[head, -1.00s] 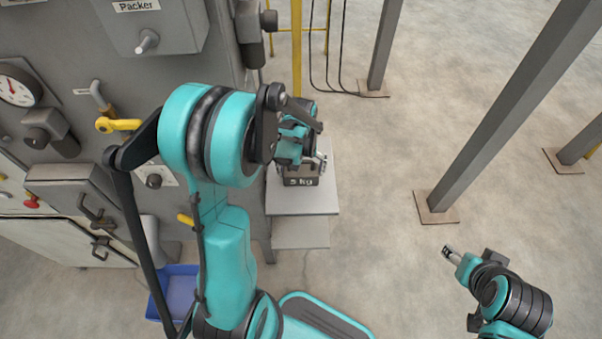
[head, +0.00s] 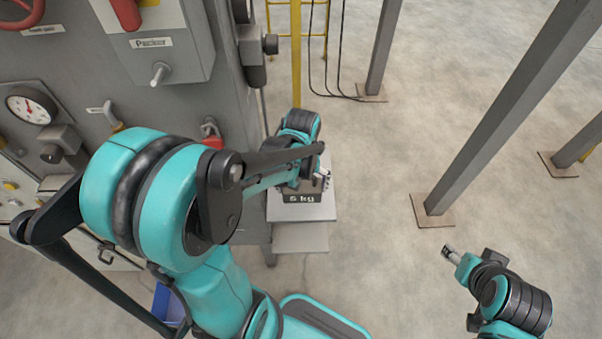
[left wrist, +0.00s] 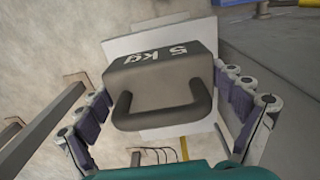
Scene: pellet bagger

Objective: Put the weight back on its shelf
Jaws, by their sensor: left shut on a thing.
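The weight is a dark grey block marked "5 kg" (head: 302,197) with a bar handle, and it fills the middle of the left wrist view (left wrist: 165,72). My left gripper (head: 312,181) is shut on it; its fingers lie at both sides of the weight in the left wrist view. The pale grey shelf (head: 322,209) is directly under the weight, and its plate also shows behind the weight in the left wrist view (left wrist: 125,42). I cannot tell whether the weight touches the shelf. My right gripper (head: 450,252) is at the lower right, away from the shelf; its jaws are too small to judge.
The machine's grey panel (head: 75,75) with gauge, valves and handles stands left of the shelf. A yellow post (head: 296,70) rises behind it. A grey pillar (head: 490,110) stands to the right. A blue bin (head: 163,303) is partly hidden by my left arm. Floor right of the shelf is clear.

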